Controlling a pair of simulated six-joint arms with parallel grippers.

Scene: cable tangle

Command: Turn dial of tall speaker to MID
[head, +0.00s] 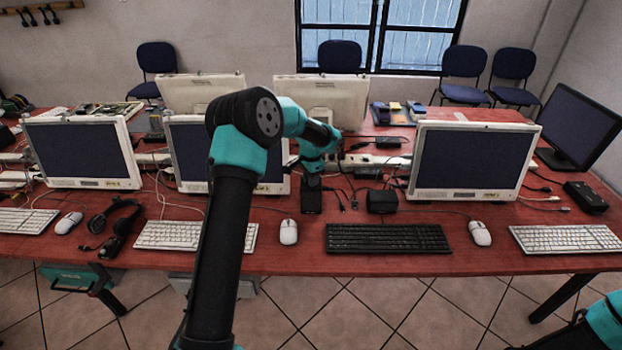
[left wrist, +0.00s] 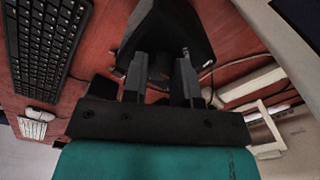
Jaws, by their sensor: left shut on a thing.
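The tall speaker (head: 311,201) is a dark upright box on the red table, just below my left gripper (head: 312,180) in the head view. In the left wrist view the dark speaker body (left wrist: 168,28) lies beyond the fingertips. My left gripper (left wrist: 160,68) reaches down to the speaker's top, its two fingers closed on a dark part between them, apparently the dial. The dial's markings and pointer are hidden, so its setting cannot be read. Of my right arm only a link shows at the lower right; its gripper is out of view.
A squat black box (head: 381,201) stands right of the speaker, with loose cables between. A white mouse (head: 288,232) and a black keyboard (head: 388,238) lie in front. A white monitor (head: 470,161) stands to the right. Power strips and cables (head: 372,160) lie behind.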

